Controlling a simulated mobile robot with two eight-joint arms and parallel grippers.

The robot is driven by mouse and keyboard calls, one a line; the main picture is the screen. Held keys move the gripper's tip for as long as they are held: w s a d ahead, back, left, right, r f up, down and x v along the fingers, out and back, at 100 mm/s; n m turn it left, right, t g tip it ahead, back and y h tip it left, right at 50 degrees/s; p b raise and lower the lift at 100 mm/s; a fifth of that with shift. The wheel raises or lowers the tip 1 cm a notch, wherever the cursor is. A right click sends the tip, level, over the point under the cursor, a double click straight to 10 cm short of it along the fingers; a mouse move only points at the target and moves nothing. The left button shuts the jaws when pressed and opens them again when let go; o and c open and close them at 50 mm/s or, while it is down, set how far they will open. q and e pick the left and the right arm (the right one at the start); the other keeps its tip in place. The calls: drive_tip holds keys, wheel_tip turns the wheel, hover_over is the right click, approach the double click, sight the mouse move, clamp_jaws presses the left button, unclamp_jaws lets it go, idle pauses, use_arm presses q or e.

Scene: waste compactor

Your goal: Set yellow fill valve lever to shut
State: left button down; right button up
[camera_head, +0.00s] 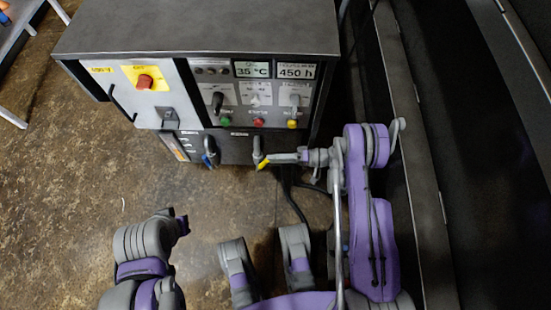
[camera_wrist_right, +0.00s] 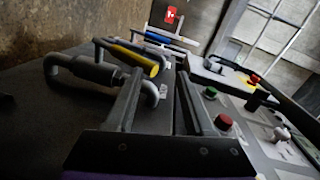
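The yellow fill valve lever (camera_head: 263,164) is low on the front of the grey machine, beside a grey upright fitting. Its yellow grip (camera_wrist_right: 150,66) also shows in the right wrist view, beyond the fingertips. My right gripper (camera_head: 284,157) reaches in from the right, close to the lever. In the wrist view the fingers of the right gripper (camera_wrist_right: 160,75) are spread, with the lever's yellow end near the gap between their tips. I cannot tell whether they touch it. My left gripper (camera_head: 181,226) is low at the left, away from the machine; its fingers are unclear.
A blue lever (camera_head: 209,158) is left of the yellow one. Above are green (camera_head: 226,121), red (camera_head: 258,122) and yellow (camera_head: 292,123) buttons, and a red knob (camera_head: 145,81) on a yellow plate. Open floor (camera_head: 95,200) lies left; a dark wall structure (camera_head: 430,165) bounds the right.

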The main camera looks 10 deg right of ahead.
drive_tip(key=s+d+r+p, duration=0.1)
drive_tip(key=d+r+p, duration=0.3)
drive_tip(key=r, duration=0.7)
drive_tip(key=shift+d+r+p, duration=0.15)
drive_tip(key=shift+d+p, duration=0.1)
drive_tip(key=shift+p, duration=0.15)
idle(0.4)
drive_tip(key=shift+s, duration=0.1)
